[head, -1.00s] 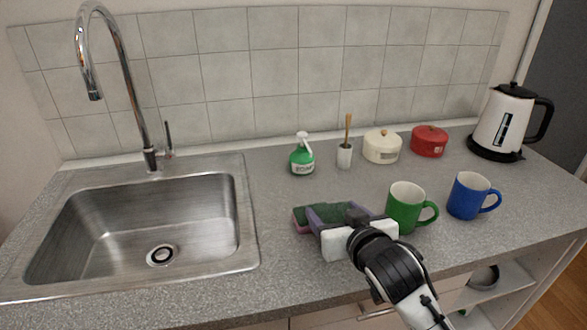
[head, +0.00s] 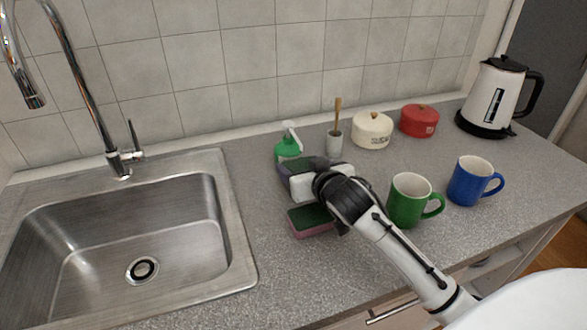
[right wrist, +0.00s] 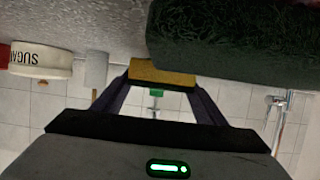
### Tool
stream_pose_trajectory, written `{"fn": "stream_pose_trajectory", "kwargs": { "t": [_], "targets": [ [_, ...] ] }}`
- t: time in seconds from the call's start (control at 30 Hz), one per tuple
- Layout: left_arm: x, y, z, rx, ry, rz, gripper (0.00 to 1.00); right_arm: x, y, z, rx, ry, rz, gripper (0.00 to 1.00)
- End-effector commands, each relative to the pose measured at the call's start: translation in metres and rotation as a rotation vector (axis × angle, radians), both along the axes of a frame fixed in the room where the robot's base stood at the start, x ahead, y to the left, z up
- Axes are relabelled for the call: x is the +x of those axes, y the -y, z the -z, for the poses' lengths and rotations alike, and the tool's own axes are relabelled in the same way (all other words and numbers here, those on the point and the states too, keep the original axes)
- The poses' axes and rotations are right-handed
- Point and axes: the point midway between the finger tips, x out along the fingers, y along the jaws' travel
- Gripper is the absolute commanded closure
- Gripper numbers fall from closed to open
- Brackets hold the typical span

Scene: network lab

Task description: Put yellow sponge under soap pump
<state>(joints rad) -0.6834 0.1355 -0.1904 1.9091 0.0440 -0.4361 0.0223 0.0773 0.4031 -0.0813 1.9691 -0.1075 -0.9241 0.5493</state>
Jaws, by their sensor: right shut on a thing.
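The yellow sponge (right wrist: 163,73) shows in the right wrist view between the two fingertips of my right gripper (head: 299,167), which is shut on it. In the head view the gripper mostly hides this sponge. The soap pump (head: 288,149), a green bottle with a white pump head, stands upright just behind the gripper, its lower part hidden. It also shows upside down between the fingers in the right wrist view (right wrist: 155,93). I cannot tell whether sponge and pump touch. A pink sponge with a dark green top (head: 312,222) lies on the counter, nearer than the gripper.
The sink (head: 225,235) is on the left. A green mug (head: 405,206), blue mug (head: 466,187) and kettle (head: 490,100) are to the right. The counter's front right is clear.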

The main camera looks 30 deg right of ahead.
Motion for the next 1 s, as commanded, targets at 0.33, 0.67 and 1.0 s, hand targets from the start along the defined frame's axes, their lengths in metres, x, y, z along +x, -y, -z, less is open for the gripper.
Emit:
{"fn": "stream_pose_trajectory", "kwargs": {
  "t": [0.33, 0.67, 1.0],
  "targets": [
    [-0.004, 0.0, 0.002, -0.001, -0.007, 0.0, 0.69, -0.002, 0.004, 0.014, -0.001, 0.001, 0.006, 0.55],
    [-0.004, 0.0, 0.003, 0.0, -0.007, 0.001, 0.69, -0.002, 0.003, 0.017, 0.0, 0.001, 0.005, 0.16],
    [0.0, 0.0, -0.001, 0.0, 0.0, 0.0, 0.69, -0.003, 0.003, 0.013, -0.002, 0.001, 0.006, 0.16]
  ]
}}
